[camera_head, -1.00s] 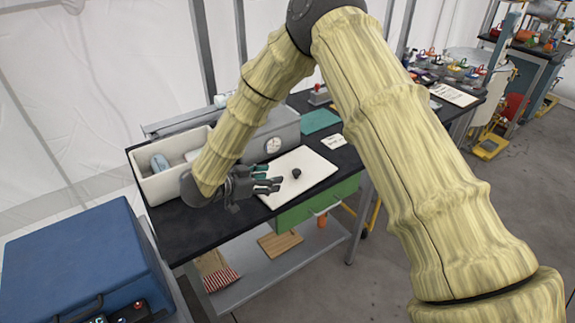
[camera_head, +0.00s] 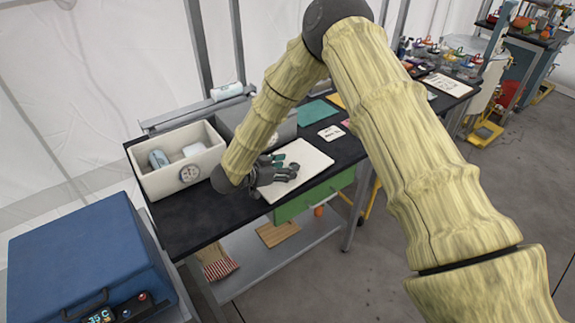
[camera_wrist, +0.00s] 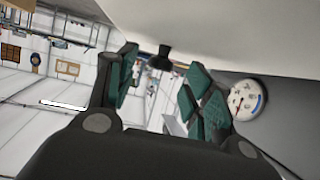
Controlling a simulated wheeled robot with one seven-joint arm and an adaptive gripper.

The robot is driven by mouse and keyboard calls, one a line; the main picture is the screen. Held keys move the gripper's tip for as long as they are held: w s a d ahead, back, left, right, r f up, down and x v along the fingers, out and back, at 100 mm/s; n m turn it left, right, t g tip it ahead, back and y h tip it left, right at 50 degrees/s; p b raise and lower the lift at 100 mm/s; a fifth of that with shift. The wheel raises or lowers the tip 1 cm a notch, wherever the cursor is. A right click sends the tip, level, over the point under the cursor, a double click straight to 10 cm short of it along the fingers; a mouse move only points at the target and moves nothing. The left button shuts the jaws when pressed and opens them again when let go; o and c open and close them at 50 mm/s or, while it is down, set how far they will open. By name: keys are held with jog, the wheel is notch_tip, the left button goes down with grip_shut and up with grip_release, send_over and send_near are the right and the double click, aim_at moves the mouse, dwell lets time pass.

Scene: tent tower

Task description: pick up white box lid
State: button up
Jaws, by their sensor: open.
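The white box lid (camera_head: 312,160) lies flat on the dark bench top, a pale square plate. In the wrist view it is the large pale surface (camera_wrist: 235,30) along the top, with its small black knob (camera_wrist: 163,56) sticking out. My gripper (camera_head: 290,172) is low over the lid in the head view and covers the knob's area. In the wrist view my gripper (camera_wrist: 160,82) is open, its green-padded fingers on either side of the knob's line. The knob appears beyond or between the fingertips; I cannot tell if they touch it.
An open white box (camera_head: 150,184) with a round dial and items inside stands left of my gripper. A grey box (camera_head: 285,133) stands behind my forearm. A blue case (camera_head: 85,255) is at the front left. Cards lie behind the lid.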

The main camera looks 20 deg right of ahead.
jog(key=shift+x, duration=1.05)
jog(key=shift+c, duration=0.2)
grip_shut()
jog(key=shift+r, duration=0.1)
